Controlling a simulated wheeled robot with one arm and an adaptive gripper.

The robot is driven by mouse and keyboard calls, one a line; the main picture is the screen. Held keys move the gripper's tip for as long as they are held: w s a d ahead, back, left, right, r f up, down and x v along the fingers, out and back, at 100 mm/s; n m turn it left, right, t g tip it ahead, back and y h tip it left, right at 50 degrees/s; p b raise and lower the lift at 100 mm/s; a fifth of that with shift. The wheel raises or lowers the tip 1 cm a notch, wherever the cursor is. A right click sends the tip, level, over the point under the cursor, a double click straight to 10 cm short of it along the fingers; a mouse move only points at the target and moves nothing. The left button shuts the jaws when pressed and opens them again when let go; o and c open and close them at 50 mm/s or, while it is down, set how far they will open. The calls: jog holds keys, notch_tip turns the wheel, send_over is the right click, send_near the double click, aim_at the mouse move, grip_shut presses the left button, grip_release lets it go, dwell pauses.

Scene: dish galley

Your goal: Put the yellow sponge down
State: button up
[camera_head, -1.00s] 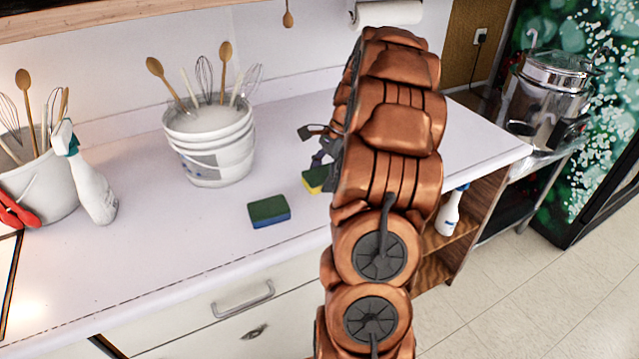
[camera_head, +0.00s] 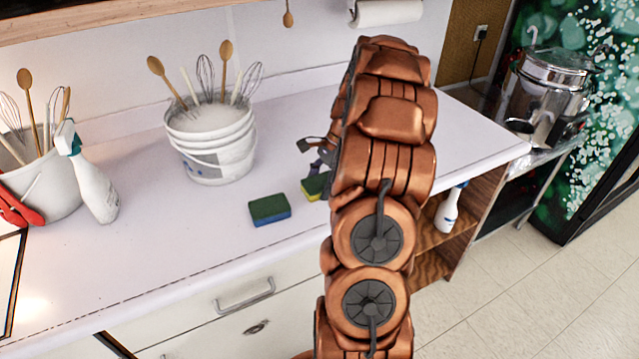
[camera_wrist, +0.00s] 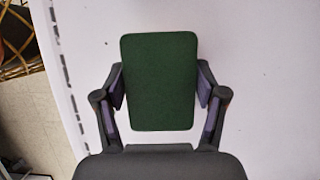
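The yellow sponge (camera_head: 313,190) has a dark green top and a yellow lower layer. In the head view it is low at the counter, partly hidden by my arm; I cannot tell whether its underside touches the surface. My gripper (camera_head: 318,166) is mostly hidden behind the arm there. In the wrist view the sponge's green face (camera_wrist: 159,82) sits between the two fingers of my gripper (camera_wrist: 160,88). The finger pads lie against its left and right sides, so the gripper looks shut on it.
A green and blue sponge (camera_head: 270,209) lies on the white counter (camera_head: 170,260), just left of the yellow one. A white bucket of utensils (camera_head: 215,150) stands behind. A spray bottle (camera_head: 95,185) and another bucket (camera_head: 45,190) are at left. The counter's front edge is near.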

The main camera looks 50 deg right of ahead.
jog(key=shift+o, duration=1.4)
jog(key=shift+r, duration=0.1)
jog(key=b+v, duration=0.3)
jog(key=v, duration=0.9)
jog(key=shift+a+r, duration=0.1)
jog(key=s+a+r+n+g+h, duration=0.2)
jog(key=a+n, duration=0.8)
jog(key=a, duration=1.5)
jog(key=s+a+f+n+h, duration=0.1)
jog(key=s+a+f+n, duration=0.2)
jog(key=s+a+n, duration=0.3)
jog(key=s+a+f+n+g+h, duration=0.1)
jog(key=s+a+f+n, duration=0.3)
jog(key=s, duration=1)
jog(key=shift+s+a+n, duration=0.2)
jog(key=shift+a+n, duration=0.7)
jog(key=shift+r, duration=0.15)
